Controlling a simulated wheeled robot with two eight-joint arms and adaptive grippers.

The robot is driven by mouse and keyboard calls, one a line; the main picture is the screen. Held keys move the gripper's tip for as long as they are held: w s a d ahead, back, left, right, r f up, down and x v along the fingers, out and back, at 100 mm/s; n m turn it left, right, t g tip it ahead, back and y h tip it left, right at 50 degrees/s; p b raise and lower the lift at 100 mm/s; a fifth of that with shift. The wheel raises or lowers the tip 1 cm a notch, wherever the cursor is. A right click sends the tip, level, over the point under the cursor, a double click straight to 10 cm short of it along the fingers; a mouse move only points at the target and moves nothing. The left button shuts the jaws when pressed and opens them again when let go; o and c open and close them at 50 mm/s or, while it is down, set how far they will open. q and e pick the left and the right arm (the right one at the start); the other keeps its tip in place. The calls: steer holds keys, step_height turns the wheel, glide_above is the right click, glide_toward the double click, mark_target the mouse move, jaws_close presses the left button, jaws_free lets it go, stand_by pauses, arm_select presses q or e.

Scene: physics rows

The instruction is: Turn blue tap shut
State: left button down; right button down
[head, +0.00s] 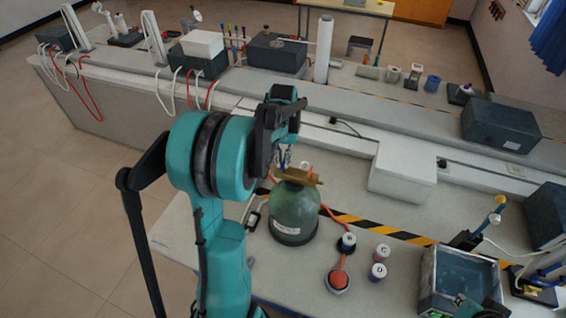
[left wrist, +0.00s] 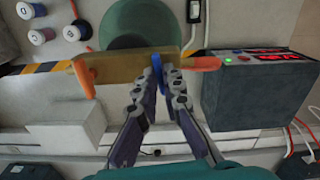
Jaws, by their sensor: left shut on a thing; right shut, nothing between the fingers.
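A green gas bottle (head: 292,215) stands upright on the bench, with a brass valve bar (head: 303,177) on top. In the left wrist view the brass bar (left wrist: 115,68) lies across the round green bottle top (left wrist: 140,22), with an orange end on each side. The blue tap (left wrist: 157,68) is a narrow handle standing out from the bar. My left gripper (head: 284,160) is above the bottle; in the wrist view its fingers (left wrist: 157,80) are shut on the blue tap, one on each side. My right gripper (head: 472,306) is at the bottom right edge, mostly cut off, and shut.
An orange hose runs from the valve to a round red-topped piece (head: 339,281). Small lettered pots (head: 380,262) stand right of the bottle. A water bath (head: 458,278) is at the lower right, and a white box (head: 403,170) behind. A dark box (left wrist: 258,90) is beside the valve.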

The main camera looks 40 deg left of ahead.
mark_target(283, 163)
arm_select(q)
steer(key=shift+m, duration=0.8)
steer(key=shift+r, duration=0.1)
steer(key=c, duration=1.7)
jaws_free()
step_height(283, 163, up, 12)
steer(key=shift+f+b, duration=0.1)
steer(key=shift+b, duration=0.2)
steer(key=s+d+f+m+t+b, duration=0.1)
steer(key=s+d+f+t+b, duration=0.1)
steer(key=s+d+f+b, duration=0.2)
steer(key=s+d+f+m+t+b, duration=0.1)
steer(key=s+d+f+b, duration=0.3)
steer(key=d+f+b, duration=0.7)
steer(key=s+d+f+m+t+b, duration=0.1)
steer(key=s+d+f+t+b, duration=0.3)
steer(key=d+f+b, duration=0.3)
steer(key=shift+s+d+f+m, duration=0.1)
steer(key=shift+s+d+f, duration=0.05)
steer(key=shift+f, duration=0.8)
steer(key=shift+s+d+f+m, duration=0.1)
steer(key=shift+s+f, duration=0.1)
steer(key=shift+f, duration=0.7)
steer(key=shift+s+d+f+m, duration=0.1)
steer(key=shift+s+d+f, duration=0.05)
steer(key=shift+f, duration=0.8)
